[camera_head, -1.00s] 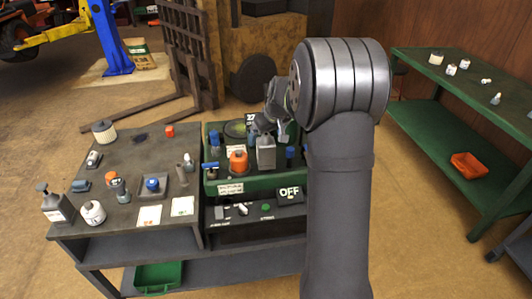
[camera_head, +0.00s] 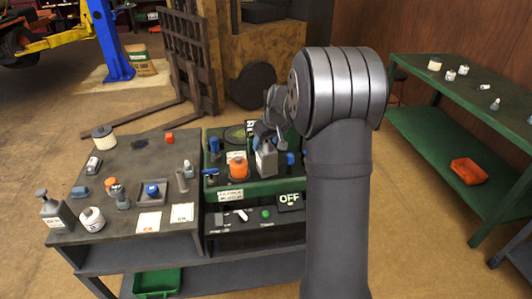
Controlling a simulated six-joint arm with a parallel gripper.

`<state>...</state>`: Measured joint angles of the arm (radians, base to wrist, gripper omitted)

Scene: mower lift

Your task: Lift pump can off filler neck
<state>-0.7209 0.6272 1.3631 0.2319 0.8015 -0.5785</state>
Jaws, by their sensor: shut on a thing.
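A grey, box-shaped can (camera_head: 266,163) is at the middle of the green bench unit (camera_head: 228,188), just right of a round orange container (camera_head: 238,168). I take it to be the pump can. My gripper (camera_head: 265,140) is shut on its upper part from above and behind. The can leans slightly. Its underside and any filler neck beneath are not clear, so I cannot tell whether it touches the neck. My arm hides the right end of the unit.
Blue-topped items (camera_head: 214,146) stand close by on the unit. A dark table (camera_head: 130,190) at left holds a pump bottle (camera_head: 52,212), a white jug (camera_head: 92,218) and small parts. An OFF sign (camera_head: 290,200) is on the front. A green bench (camera_head: 450,90) stands at right.

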